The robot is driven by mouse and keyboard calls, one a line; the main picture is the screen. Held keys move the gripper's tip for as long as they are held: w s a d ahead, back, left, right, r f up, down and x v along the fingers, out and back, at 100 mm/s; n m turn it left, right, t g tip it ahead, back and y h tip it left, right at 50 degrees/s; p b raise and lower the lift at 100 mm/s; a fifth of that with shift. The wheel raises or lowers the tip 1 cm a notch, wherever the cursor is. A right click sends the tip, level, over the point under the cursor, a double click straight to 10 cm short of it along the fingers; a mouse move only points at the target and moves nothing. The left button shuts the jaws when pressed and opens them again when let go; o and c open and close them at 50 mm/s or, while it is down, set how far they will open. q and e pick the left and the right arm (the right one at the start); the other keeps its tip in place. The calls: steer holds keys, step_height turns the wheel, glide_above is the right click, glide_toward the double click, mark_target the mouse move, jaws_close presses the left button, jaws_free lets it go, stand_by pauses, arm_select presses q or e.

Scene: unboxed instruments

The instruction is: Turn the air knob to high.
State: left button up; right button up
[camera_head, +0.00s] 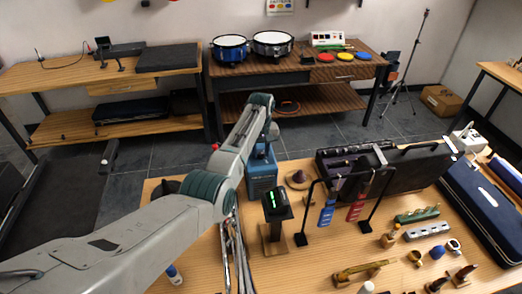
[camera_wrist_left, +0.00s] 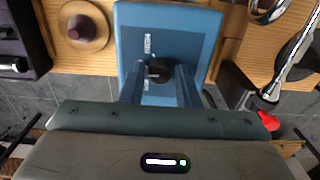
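A blue box (camera_head: 262,178) stands on the near wooden table, partly hidden behind my left arm. In the left wrist view the blue box (camera_wrist_left: 195,30) fills the upper middle, with a round black knob (camera_wrist_left: 158,70) and small white lettering on its face. I take this knob for the air knob; the lettering is too small to read. My left gripper (camera_head: 266,134) is above and at the box. In the left wrist view the two fingers of the left gripper (camera_wrist_left: 160,75) are on either side of the knob. I cannot tell whether they touch it. My right gripper is not in view.
A small dark stand with a green display (camera_head: 276,203) is just in front of the box. Metal tubes (camera_head: 232,255) lie near my arm.

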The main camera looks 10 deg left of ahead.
arm_select(q)
jaws_close()
steer(key=shift+m, duration=0.3)
steer(key=shift+r+m+p, duration=0.15)
steer(key=shift+m+p, duration=0.35)
steer(key=shift+m, duration=0.1)
steer(key=m+p, duration=0.1)
steer(key=m, duration=0.2)
steer(key=m+p, duration=0.1)
steer(key=m, duration=0.2)
steer(key=shift+m, duration=0.4)
steer(key=shift+m+p, duration=0.5)
steer(key=shift+m, duration=1.2)
steer(key=shift+w, duration=0.1)
